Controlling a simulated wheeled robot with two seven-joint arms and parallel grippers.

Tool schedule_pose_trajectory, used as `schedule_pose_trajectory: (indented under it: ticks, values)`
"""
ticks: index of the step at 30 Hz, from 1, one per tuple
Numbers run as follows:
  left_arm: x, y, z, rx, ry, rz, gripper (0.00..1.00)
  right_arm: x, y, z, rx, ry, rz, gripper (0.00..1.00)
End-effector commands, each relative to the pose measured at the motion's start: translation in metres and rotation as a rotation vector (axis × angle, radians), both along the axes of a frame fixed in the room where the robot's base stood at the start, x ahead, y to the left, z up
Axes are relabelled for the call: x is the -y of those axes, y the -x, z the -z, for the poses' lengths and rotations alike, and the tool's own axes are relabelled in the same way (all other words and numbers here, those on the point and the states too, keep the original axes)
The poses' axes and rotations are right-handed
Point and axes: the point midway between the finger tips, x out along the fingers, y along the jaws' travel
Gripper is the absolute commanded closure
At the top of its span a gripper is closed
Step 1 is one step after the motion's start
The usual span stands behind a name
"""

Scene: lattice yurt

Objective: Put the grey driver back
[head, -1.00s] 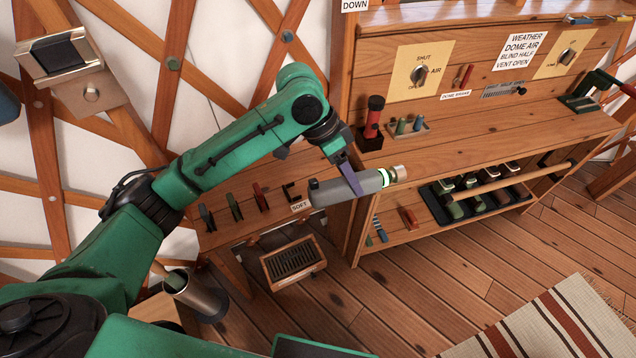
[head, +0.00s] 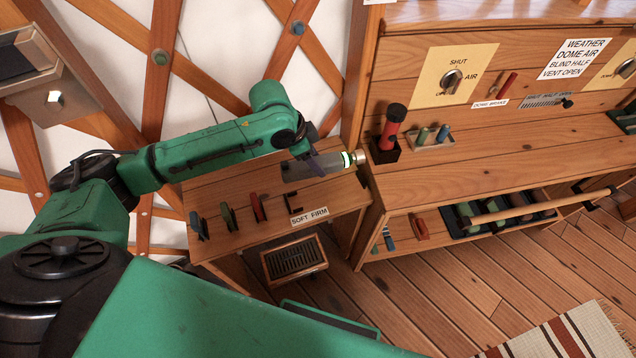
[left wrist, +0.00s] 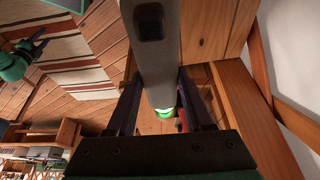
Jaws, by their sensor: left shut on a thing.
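The grey driver (head: 303,170) is a thick grey cylinder with a glowing green ring and a pale metal end pointing right. My left gripper (head: 318,168) is shut on it and holds it lying roughly level over the small wooden side table (head: 240,187). It also fills the middle of the left wrist view (left wrist: 158,60), between the two dark fingers (left wrist: 162,100), with a dark recess on its near part. A green arm part of mine with a dark blue end (left wrist: 32,42) shows at the left of that view, too small to read its jaws.
On the side table stand several coloured clips (head: 228,216) and a dark bracket (head: 293,202) by the SOFT FIRM label (head: 310,216). A red-and-black torch-like tool (head: 391,126) stands in a holder on the workbench (head: 470,150). A slatted box (head: 294,259) sits below.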

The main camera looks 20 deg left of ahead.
Motion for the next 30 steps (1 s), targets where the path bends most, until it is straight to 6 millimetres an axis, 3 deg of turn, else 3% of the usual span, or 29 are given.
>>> schedule_pose_trajectory:
  ticks: [4, 10, 15, 23, 24, 26, 30]
  values:
    - [0.001, -0.001, 0.044, 0.000, 0.001, -0.002, 1.00, 0.000, 0.003, 0.001, -0.005, 0.001, 0.001, 0.50]
    - [0.001, -0.001, 0.075, 0.002, 0.002, 0.000, 1.00, -0.001, -0.018, 0.000, 0.029, -0.002, 0.001, 0.50]
    - [0.001, -0.002, 0.105, 0.002, 0.001, -0.001, 1.00, -0.001, -0.019, 0.002, 0.031, -0.003, 0.001, 0.50]
    - [0.000, -0.002, 0.109, 0.004, 0.001, -0.001, 1.00, -0.001, -0.014, 0.002, 0.023, -0.002, 0.001, 0.50]
    - [0.000, -0.001, 0.110, 0.000, 0.000, -0.001, 0.36, -0.001, -0.013, 0.003, 0.022, -0.002, 0.001, 0.50]
    - [0.000, -0.001, 0.110, 0.000, 0.000, -0.001, 0.18, -0.001, -0.013, 0.003, 0.022, -0.002, 0.001, 0.50]
    - [0.000, -0.001, 0.110, 0.000, 0.000, -0.001, 0.18, -0.001, -0.013, 0.003, 0.021, -0.002, 0.001, 0.50]
